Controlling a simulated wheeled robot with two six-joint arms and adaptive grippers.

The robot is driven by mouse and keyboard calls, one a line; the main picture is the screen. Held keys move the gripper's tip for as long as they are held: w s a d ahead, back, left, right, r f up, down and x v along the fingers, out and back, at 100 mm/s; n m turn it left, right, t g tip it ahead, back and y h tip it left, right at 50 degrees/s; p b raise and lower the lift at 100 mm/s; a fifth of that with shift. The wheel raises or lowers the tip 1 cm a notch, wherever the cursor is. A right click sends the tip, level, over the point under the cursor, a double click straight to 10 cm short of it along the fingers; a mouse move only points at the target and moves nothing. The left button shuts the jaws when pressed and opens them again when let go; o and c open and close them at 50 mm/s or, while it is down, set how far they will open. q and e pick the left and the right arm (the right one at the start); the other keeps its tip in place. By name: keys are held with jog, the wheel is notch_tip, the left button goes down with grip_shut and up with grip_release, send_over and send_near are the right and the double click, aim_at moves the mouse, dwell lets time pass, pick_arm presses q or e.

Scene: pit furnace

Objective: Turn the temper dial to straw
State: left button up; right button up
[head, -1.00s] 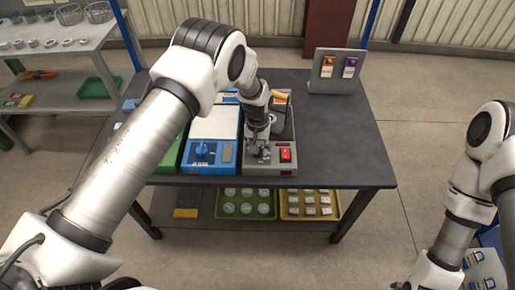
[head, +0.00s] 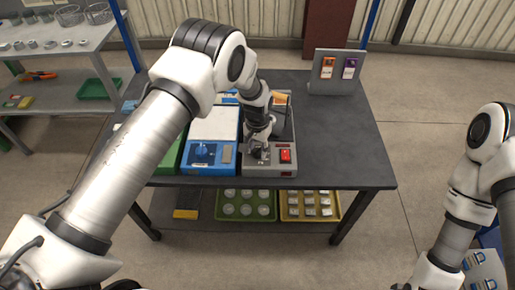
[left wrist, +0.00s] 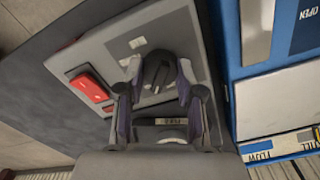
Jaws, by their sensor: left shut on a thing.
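A grey control box (head: 262,168) with a red rocker switch (head: 286,156) stands near the front edge of the dark table. A black dial (left wrist: 158,72) is on its top face; pale marks lie beside it, too small to read. My left gripper (head: 259,153) is down over this box, left of the red switch. In the left wrist view my left gripper (left wrist: 158,68) has its two fingers on either side of the dial, shut on it. In the head view the gripper mostly hides the dial. My right gripper is out of view; only its arm shows.
A blue box (head: 210,158) with a blue knob stands just left of the grey box. A grey stand (head: 337,72) with an orange and a purple card is at the back right. The table's right part is clear. Green and yellow trays lie on the shelf below.

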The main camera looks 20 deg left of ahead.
aim_at(258, 148)
pick_arm(q)
jog(key=o, duration=1.2)
jog(key=shift+c, duration=0.2)
notch_tip(258, 148, up, 12)
jog(key=shift+f, duration=0.1)
